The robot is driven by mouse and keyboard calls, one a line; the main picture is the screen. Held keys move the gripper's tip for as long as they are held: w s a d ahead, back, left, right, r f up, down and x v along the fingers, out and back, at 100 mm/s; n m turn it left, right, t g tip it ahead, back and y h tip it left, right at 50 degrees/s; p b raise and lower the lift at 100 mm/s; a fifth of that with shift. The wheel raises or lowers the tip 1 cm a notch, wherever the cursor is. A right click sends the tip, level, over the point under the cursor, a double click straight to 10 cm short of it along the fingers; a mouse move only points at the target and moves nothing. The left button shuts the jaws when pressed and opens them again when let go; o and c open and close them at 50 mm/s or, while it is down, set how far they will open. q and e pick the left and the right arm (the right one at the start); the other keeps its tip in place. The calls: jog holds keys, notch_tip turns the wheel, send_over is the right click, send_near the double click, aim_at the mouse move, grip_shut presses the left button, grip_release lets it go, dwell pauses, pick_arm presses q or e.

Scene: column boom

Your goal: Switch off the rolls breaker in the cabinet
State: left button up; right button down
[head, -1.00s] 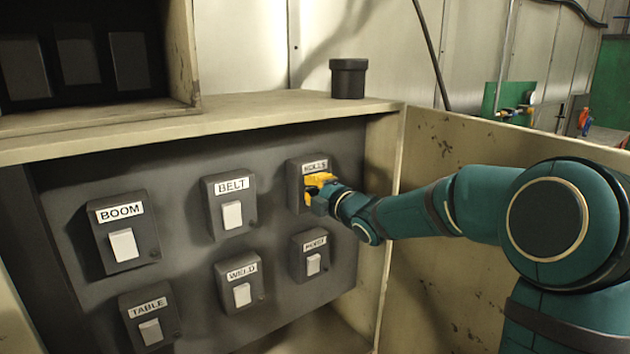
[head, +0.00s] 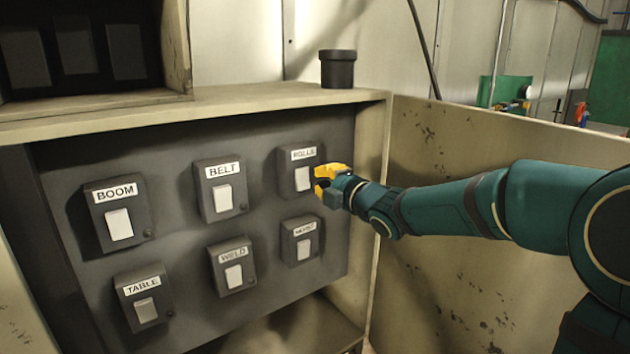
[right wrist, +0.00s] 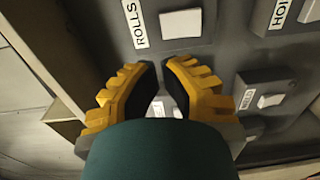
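The rolls breaker (head: 283,175) is a grey box labelled ROLLS with a white switch (head: 302,178), at the upper right of the cabinet panel. Its switch also shows in the right wrist view (right wrist: 181,23), past the fingertips. My right gripper (head: 318,181) with yellow fingers is just right of the breaker box in the head view. In the right wrist view the fingers (right wrist: 161,64) point at the panel with a narrow gap between the dark pads and nothing held. The switch is not between them. My left gripper is not in view.
The panel also bears breakers labelled BOOM (head: 130,245), BELT (head: 208,205), WELD (head: 220,270), TABLE (head: 150,290) and one below ROLLS (head: 290,245). The open cabinet door (head: 440,270) stands behind my right arm. A dark canister (head: 337,72) stands on top.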

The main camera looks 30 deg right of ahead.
jog(key=s, duration=0.5)
jog(key=shift+s+d+r, duration=0.1)
jog(key=shift+d+r, duration=0.1)
jog(key=shift+r, duration=0.05)
jog(key=w+a+f+m+g+y, duration=0.1)
jog(key=a+f+m+g, duration=0.45)
jog(key=f, duration=1.05)
jog(key=a+f+m+g, duration=0.2)
jog(key=a+f+m, duration=0.55)
jog(key=f, duration=0.85)
jog(key=s+a+f+m+g, duration=0.4)
jog(key=s+a+f, duration=0.2)
jog(key=s+f, duration=0.3)
jog(key=s+a+f+m+g+y, duration=0.1)
jog(key=s+a+f+m+g, duration=0.3)
jog(key=s+a+f, duration=0.3)
notch_tip(320, 180, down, 4)
jog(key=shift+s+a+r, duration=0.1)
jog(key=shift+s+a, duration=0.1)
jog(key=shift+s, duration=1.05)
jog(key=shift+s, duration=0.1)
